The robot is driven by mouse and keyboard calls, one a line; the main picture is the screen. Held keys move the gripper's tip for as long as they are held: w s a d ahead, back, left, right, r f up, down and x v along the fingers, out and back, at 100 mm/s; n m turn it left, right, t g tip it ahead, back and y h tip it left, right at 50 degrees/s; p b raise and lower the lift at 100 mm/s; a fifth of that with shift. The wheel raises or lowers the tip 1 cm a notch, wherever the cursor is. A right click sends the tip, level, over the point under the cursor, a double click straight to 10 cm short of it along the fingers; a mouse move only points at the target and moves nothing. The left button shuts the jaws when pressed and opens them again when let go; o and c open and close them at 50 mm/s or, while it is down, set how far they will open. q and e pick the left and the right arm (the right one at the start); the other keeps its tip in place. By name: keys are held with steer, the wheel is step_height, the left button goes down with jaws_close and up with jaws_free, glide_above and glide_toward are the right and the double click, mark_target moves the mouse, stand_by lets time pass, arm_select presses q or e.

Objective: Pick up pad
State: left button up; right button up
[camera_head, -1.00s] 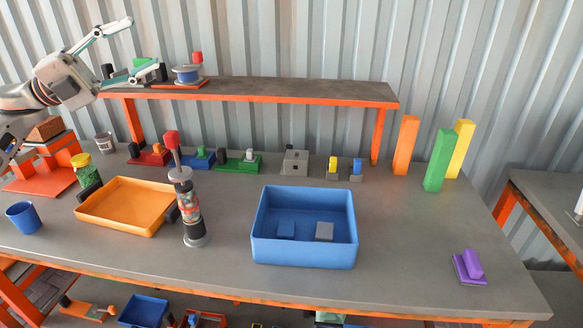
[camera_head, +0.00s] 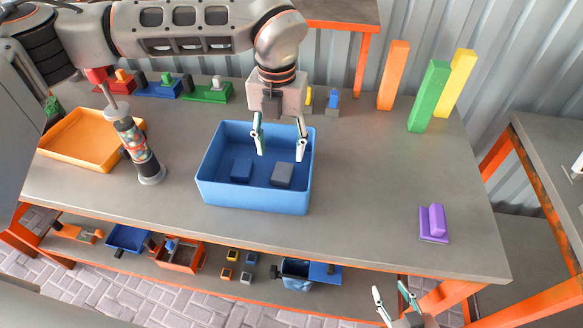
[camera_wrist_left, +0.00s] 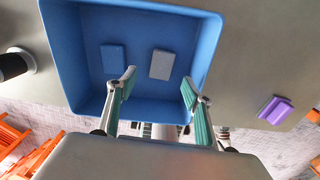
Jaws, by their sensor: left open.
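A blue bin (camera_head: 250,196) stands on the grey table and also fills the upper part of the left wrist view (camera_wrist_left: 66,60). On its floor lie a blue pad (camera_head: 241,169) and, to its right, a grey pad (camera_head: 282,174), apart from each other. The wrist view shows the blue pad (camera_wrist_left: 113,57) and the grey pad (camera_wrist_left: 162,64) too. My left gripper (camera_head: 280,153) points down over the bin, open and empty, its fingers above the grey pad's side. Its fingertips show in the wrist view (camera_wrist_left: 158,76). My right gripper (camera_head: 390,289) is open and empty, low in front of the table.
An orange tray (camera_head: 85,138) and an upright cylinder with a red-topped rod (camera_head: 134,148) stand left of the bin. A purple block piece (camera_head: 435,222) lies right. Orange, green (camera_head: 429,95) and yellow blocks stand at the back right. Table between bin and purple piece is clear.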

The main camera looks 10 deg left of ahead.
mark_target(282, 172)
arm_select(q)
steer(key=f, duration=0.7)
steer(key=shift+s+d+f+p, duration=0.2)
steer(key=shift+f+p, duration=0.1)
steer(key=shift+p, duration=0.05)
steer(key=c, duration=1.2)
